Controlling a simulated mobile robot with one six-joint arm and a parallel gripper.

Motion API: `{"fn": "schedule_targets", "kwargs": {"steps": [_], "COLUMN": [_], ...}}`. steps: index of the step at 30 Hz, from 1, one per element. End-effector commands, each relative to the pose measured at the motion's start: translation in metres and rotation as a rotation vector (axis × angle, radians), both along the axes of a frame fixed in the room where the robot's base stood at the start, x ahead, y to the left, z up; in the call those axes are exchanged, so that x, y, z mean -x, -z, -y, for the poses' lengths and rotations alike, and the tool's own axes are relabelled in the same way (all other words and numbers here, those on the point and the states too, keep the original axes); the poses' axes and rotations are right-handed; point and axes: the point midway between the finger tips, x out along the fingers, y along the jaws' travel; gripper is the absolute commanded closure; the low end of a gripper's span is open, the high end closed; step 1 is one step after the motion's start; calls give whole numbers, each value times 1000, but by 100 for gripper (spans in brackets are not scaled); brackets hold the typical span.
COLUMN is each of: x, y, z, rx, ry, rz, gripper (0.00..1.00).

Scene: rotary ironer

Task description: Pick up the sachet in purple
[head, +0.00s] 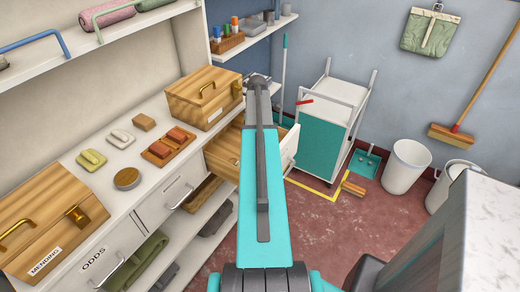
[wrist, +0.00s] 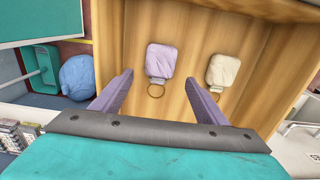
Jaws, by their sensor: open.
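The purple sachet (wrist: 163,60) lies on the wooden floor of an open drawer (wrist: 118,25) in the wrist view, with a ring at its near end. My gripper (wrist: 159,77) is open and empty, its two purple fingers pointing into the drawer on either side of the sachet's near end. I cannot tell how high the fingers are above it. In the head view the open drawer (head: 222,155) shows beside my arm, which hides the sachet and my gripper.
A cream sachet (wrist: 223,70) with a ring lies to the right of the purple one. The drawer's white front (head: 289,150) juts out from the counter. A wooden box (head: 204,97) stands on the counter above. A trolley (head: 330,125) stands beyond, on the right.

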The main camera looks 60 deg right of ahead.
Motion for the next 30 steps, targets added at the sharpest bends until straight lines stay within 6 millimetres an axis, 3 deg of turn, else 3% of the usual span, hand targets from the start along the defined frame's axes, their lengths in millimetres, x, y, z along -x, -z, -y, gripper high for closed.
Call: {"fn": "schedule_targets", "kwargs": {"steps": [17,30], "x": [2,5], "y": [8,46], "z": [1,2], "rx": [-1,-1], "ry": [1,2], "rz": [-1,-1], "gripper": [33,33]}}
